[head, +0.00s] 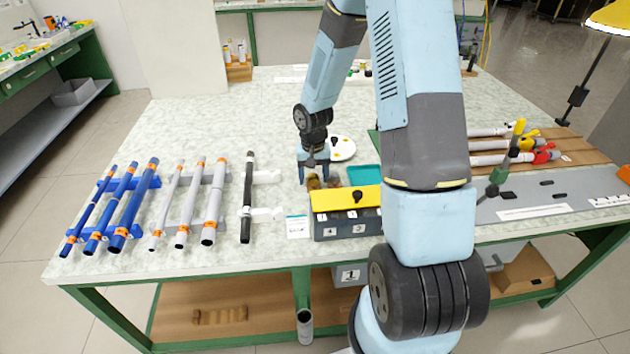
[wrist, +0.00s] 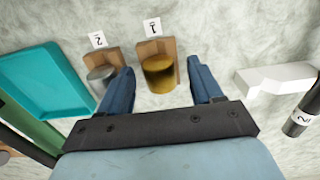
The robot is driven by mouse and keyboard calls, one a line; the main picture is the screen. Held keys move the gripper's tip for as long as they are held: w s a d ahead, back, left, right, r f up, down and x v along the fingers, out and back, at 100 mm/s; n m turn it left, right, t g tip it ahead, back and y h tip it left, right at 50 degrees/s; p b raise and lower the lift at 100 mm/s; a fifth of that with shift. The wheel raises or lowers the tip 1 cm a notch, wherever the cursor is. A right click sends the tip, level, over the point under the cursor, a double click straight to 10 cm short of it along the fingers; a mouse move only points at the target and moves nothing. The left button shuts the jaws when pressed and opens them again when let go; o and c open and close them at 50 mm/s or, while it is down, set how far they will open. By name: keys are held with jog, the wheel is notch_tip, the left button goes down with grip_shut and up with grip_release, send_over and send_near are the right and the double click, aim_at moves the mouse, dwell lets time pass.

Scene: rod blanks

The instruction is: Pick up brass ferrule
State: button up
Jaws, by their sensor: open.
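The brass ferrule (wrist: 158,74) is a short golden cylinder by a small wooden block with a label marked 1. It shows between my open gripper fingers (wrist: 160,88) in the wrist view, touching neither finger as far as I can see. In the head view, my gripper (head: 314,178) is low over the table just behind the yellow-topped box, and the ferrule (head: 313,182) is partly hidden below it. A grey metal cylinder (wrist: 101,75) stands by a second wooden block marked 2, left of the left finger in the wrist view.
A teal tray (wrist: 45,82) lies left in the wrist view. A white bracket (wrist: 275,78) and a dark rod (wrist: 301,115) are at right. The yellow-topped box (head: 346,199) stands in front of my gripper. Blue and grey rods on racks (head: 215,180) lie to the left.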

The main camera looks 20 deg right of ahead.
jog(key=shift+c, duration=0.3)
jog(key=c, duration=0.8)
jog(key=shift+r, duration=0.1)
jog(key=shift+c, duration=0.2)
